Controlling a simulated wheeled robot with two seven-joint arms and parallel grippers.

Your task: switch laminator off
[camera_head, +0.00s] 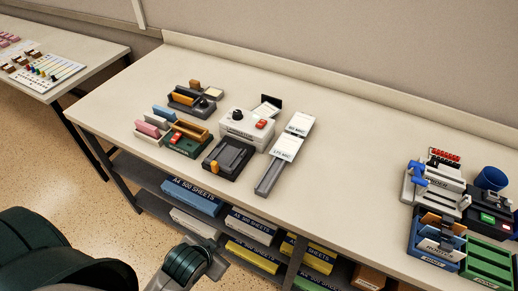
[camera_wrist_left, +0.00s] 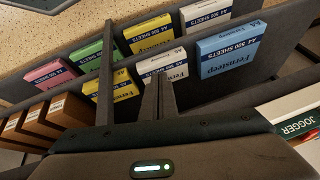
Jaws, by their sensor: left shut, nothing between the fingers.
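A white box with a black knob (camera_head: 237,115) and a red switch (camera_head: 261,124) stands on the long table; it appears to be the laminator (camera_head: 235,130), though its front label is too small to read surely. Which way the switch is set cannot be told. My left arm (camera_head: 185,264) comes in low at the bottom left, in front of the table and well apart from the box. In the left wrist view my left gripper (camera_wrist_left: 160,85) is shut and empty, with the shelf of paper packs beyond it. My right gripper is not in view.
A dark device with an orange part (camera_head: 228,158), a green-based unit with a red switch (camera_head: 186,140) and a long grey tray with white cards (camera_head: 270,178) crowd around the box. Binding devices (camera_head: 435,185) stand at the right. The table's middle right is clear. Paper packs (camera_head: 193,195) fill the shelf below.

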